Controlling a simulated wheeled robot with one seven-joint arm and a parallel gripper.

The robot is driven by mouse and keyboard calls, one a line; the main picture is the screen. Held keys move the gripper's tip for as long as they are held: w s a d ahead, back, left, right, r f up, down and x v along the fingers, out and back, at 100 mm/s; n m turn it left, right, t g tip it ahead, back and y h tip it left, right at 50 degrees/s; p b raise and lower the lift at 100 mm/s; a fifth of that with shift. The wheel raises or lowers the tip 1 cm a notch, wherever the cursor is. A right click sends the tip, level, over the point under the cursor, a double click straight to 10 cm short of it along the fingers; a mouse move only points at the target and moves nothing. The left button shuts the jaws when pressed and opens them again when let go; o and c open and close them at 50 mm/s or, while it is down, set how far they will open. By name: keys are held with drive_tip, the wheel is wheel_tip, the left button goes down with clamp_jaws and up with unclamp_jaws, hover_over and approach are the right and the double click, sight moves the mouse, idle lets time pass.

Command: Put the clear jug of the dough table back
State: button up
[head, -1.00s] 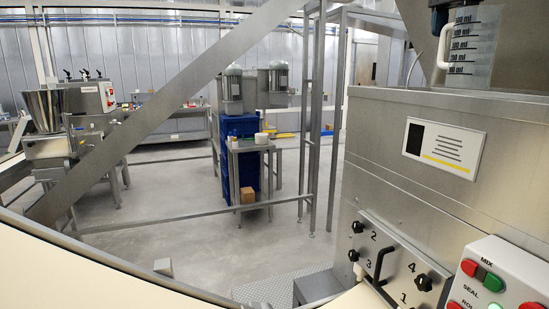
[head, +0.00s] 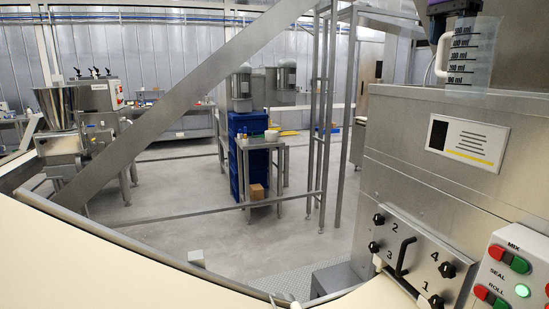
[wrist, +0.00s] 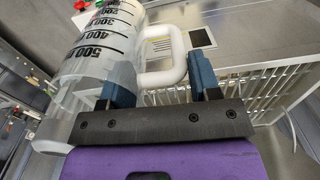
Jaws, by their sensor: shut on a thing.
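The clear jug (head: 468,52) has black volume marks and a white handle. In the head view it hangs upright at the upper right, by the top edge of a steel machine. Whether it touches the machine cannot be told. My gripper (wrist: 161,72) is shut on the jug's white handle (wrist: 176,62), which shows between its blue fingers in the wrist view. The jug's clear body (wrist: 98,58) is at the left of the fingers there. In the head view only a dark and purple part of my gripper shows above the jug. The dough table cannot be made out with certainty.
The steel machine (head: 400,160) fills the right side, with numbered knobs, a black handle and a button box (head: 515,262). A pale cream surface (head: 90,265) curves across the lower left. Blue crates (head: 238,160) and a small table (head: 262,143) stand beyond open grey floor.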

drive_tip(key=a+f+n, duration=0.2)
drive_tip(key=f+n, duration=0.2)
drive_tip(key=f, duration=1.8)
drive_tip(key=a+f+n, duration=0.2)
drive_tip(key=f+n, duration=0.3)
drive_tip(key=f, duration=1.8)
drive_tip(key=a+f+n, duration=0.3)
drive_tip(key=f+n, duration=0.2)
drive_tip(key=f, duration=1.8)
drive_tip(key=shift+w, duration=0.1)
